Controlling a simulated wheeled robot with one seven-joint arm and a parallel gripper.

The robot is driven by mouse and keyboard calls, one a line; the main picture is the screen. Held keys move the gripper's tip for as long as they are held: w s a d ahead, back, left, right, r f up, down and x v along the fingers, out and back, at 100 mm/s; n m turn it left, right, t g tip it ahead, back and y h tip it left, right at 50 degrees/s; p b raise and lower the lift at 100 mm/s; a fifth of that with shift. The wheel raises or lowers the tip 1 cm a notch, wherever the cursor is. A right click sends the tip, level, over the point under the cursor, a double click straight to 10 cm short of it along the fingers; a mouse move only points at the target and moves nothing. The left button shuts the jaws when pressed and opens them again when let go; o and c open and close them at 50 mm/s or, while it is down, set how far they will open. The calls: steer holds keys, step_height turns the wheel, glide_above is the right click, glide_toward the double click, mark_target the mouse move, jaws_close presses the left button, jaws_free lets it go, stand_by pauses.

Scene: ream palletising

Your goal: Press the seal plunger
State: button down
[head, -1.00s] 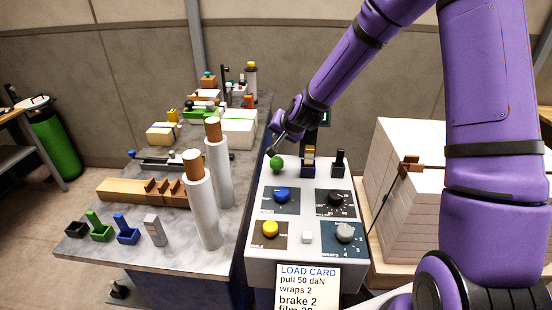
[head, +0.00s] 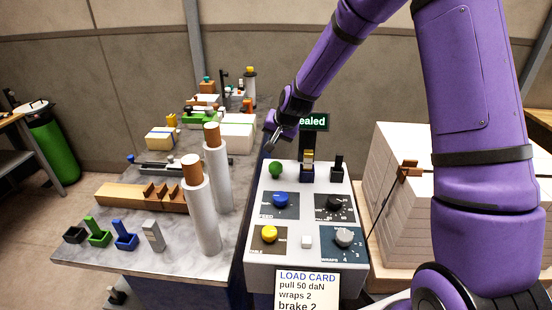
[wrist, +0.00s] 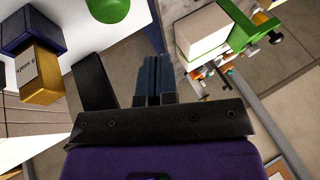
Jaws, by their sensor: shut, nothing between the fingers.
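A green round knob (head: 275,169), which looks like the seal plunger, stands at the back left of the grey control panel (head: 262,190). It also shows at the top edge of the wrist view (wrist: 108,8), partly cut off. A lit sign (head: 313,122) behind the panel shows "ealed" in green, its first part hidden by my arm. My gripper (head: 268,149) is shut and empty, above and slightly behind the green knob and apart from it. In the wrist view the closed fingers (wrist: 153,80) hold nothing.
A blue holder with a yellow block (head: 308,158) and a black lever (head: 338,166) stand right of the knob. Dials and a yellow button (head: 269,234) lie in front. Two white rolls (head: 203,215) stand on the left bench; a pale stack (head: 392,180) stands right.

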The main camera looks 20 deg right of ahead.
steer(key=shift+w+a+r+g, duration=0.1)
steer(key=shift+a+r+g, duration=0.1)
steer(key=shift+g, duration=0.6)
steer(key=r+g+h, duration=0.1)
steer(key=r+g, duration=0.1)
step_height(320, 180, up, 5)
steer(key=g+h, duration=0.1)
steer(key=g, duration=0.1)
glide_above(276, 164)
steer(key=shift+w+f+n, duration=0.1)
steer(key=shift+n, duration=0.3)
steer(key=shift+f, duration=0.15)
step_height(276, 164, down, 14)
steer(key=shift+r, duration=0.1)
